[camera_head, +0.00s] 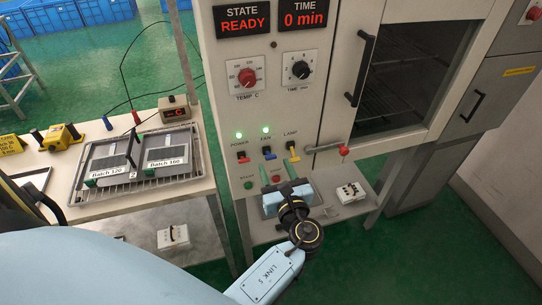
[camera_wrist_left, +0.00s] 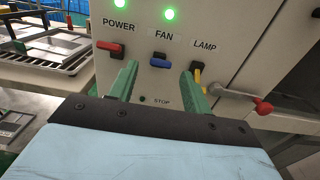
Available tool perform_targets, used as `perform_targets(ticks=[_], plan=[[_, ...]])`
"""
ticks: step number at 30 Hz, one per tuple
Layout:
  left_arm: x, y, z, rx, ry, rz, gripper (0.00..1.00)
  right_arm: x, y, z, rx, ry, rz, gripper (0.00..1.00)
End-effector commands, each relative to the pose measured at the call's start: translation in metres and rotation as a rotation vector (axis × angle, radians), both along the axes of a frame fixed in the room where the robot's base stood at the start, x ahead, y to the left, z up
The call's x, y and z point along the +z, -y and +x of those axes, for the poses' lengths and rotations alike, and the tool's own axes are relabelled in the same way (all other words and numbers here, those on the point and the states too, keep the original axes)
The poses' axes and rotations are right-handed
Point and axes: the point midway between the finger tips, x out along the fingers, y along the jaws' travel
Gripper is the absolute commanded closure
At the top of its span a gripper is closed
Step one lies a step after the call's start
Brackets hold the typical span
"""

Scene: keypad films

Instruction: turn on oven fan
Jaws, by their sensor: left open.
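The oven's front panel (camera_head: 262,110) carries a row of switches. The blue FAN switch (camera_head: 269,154) sits between the red POWER switch (camera_head: 242,157) and the yellow LAMP switch (camera_head: 293,154). Green lights glow above POWER (camera_head: 239,135) and FAN (camera_head: 265,130); no lit light shows above LAMP. My left gripper (camera_head: 277,172) is open just below the FAN switch in the head view. In the left wrist view its green fingers (camera_wrist_left: 159,76) stand either side of the blue switch (camera_wrist_left: 160,63); contact cannot be told. My right gripper is out of view.
A red-tipped lever (camera_head: 343,150) juts out right of the switches. Two dials (camera_head: 247,78) and red displays reading READY and 0 min are above. The oven door handle (camera_head: 361,68) is at right. A bench with batch trays (camera_head: 100,199) stands left.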

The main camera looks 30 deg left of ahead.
Motion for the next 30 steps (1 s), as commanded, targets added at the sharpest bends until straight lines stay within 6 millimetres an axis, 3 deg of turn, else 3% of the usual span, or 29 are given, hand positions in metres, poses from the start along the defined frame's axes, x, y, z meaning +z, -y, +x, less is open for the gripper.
perform_targets(ticks=[9, 20, 30], plan=[[0.000, -0.032, 0.027, 0.000, 0.000, -0.001, 0.51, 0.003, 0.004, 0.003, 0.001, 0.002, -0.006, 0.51], [-0.001, -0.035, 0.030, -0.001, -0.001, -0.002, 0.51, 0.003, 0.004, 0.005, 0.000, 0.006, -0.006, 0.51], [-0.001, -0.035, 0.030, -0.001, -0.001, -0.002, 0.95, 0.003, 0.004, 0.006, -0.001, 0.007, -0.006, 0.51]])
